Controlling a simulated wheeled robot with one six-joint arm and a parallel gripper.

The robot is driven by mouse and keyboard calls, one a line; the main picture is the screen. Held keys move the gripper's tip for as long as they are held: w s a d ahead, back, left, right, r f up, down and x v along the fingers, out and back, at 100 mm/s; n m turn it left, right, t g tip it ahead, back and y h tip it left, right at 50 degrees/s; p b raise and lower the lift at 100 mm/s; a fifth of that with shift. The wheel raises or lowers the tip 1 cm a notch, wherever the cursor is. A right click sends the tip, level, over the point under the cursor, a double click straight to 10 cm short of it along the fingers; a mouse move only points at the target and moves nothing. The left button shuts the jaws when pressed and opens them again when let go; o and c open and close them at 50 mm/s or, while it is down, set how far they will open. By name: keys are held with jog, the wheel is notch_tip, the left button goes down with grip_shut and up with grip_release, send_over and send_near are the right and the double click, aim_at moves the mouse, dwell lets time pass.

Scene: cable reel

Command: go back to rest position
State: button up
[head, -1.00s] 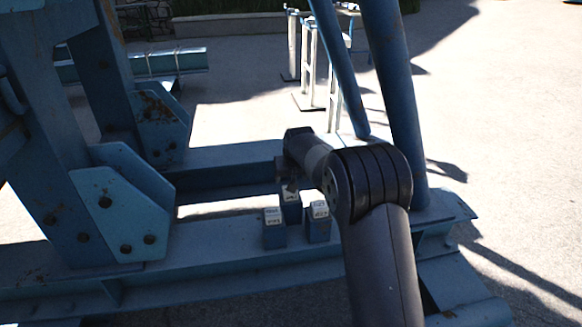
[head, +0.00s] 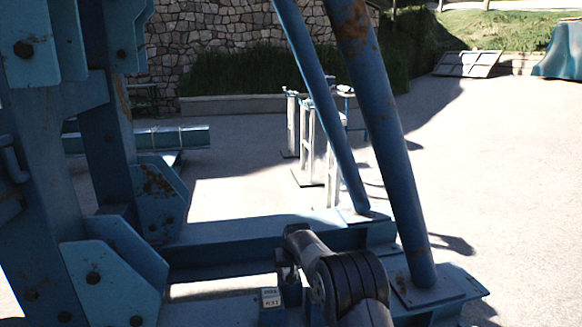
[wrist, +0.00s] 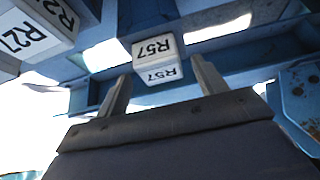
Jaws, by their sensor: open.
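My gripper (wrist: 161,70) is open, with its two fingers apart in the wrist view. A box-like block marked R57 (wrist: 158,58) shows beyond and between the fingertips, with a gap that I cannot measure. I see nothing held. A second block marked R27 (wrist: 38,28) is at the upper left of the wrist view. In the head view, my wrist is bent down over the blue frame, close to a blue block with a white labelled top (head: 271,299). My arm hides the blocks behind it.
The blue steel frame surrounds my arm: gusseted uprights (head: 110,280) at left, slanted tubes (head: 385,140) at right and a cross beam (head: 250,238) behind. Metal stands (head: 310,140) are farther back, before a stone wall (head: 220,45). Open paved ground lies right.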

jog(key=shift+x, duration=0.8)
jog(key=shift+s+r+p, duration=0.1)
jog(key=shift+r+p, duration=0.4)
jog(key=shift+r, duration=0.85)
